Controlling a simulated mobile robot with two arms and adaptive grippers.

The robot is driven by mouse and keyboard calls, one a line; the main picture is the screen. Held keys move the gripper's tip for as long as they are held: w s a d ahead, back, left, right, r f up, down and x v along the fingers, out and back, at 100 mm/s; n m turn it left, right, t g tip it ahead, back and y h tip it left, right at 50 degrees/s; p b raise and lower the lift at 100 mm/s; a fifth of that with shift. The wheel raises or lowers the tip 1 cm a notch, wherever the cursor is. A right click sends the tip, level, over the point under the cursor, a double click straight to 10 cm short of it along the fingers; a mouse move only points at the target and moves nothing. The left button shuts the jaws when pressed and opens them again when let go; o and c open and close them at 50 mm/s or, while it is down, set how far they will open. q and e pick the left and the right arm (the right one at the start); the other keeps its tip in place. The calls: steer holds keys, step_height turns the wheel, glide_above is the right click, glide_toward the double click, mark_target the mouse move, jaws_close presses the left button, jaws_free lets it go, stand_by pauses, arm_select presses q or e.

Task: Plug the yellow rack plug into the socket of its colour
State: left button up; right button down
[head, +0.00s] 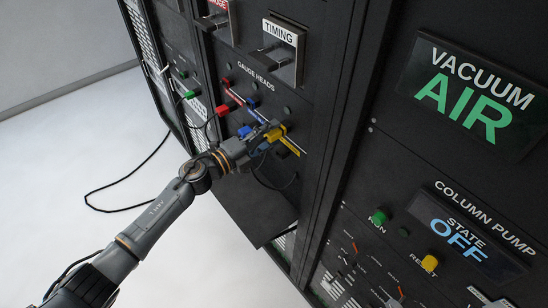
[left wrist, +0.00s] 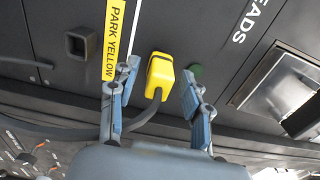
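The yellow plug (head: 277,133) is at the black GAUGE HEADS panel in the head view, beside a yellow label (head: 290,146). In the left wrist view the yellow plug (left wrist: 160,77) sits against the panel with a dark cable running from its lower end. The label beside it reads PARK YELLOW (left wrist: 113,40). My left gripper (head: 266,138) is at the plug; in the left wrist view its two fingers (left wrist: 158,84) stand on either side of the plug, with visible gaps. A yellow-marked socket cannot be made out. My right gripper is not in view.
A blue plug (head: 245,131) and a red plug (head: 223,110) with cables are close by on the panel. A dark square opening (left wrist: 80,43) lies left of the label. A TIMING module (head: 283,50) protrudes above. A shelf (head: 255,212) projects below.

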arm_select(q)
steer(key=shift+s+a, duration=0.1)
steer(key=shift+a, duration=0.05)
steer(key=shift+v, duration=3.45)
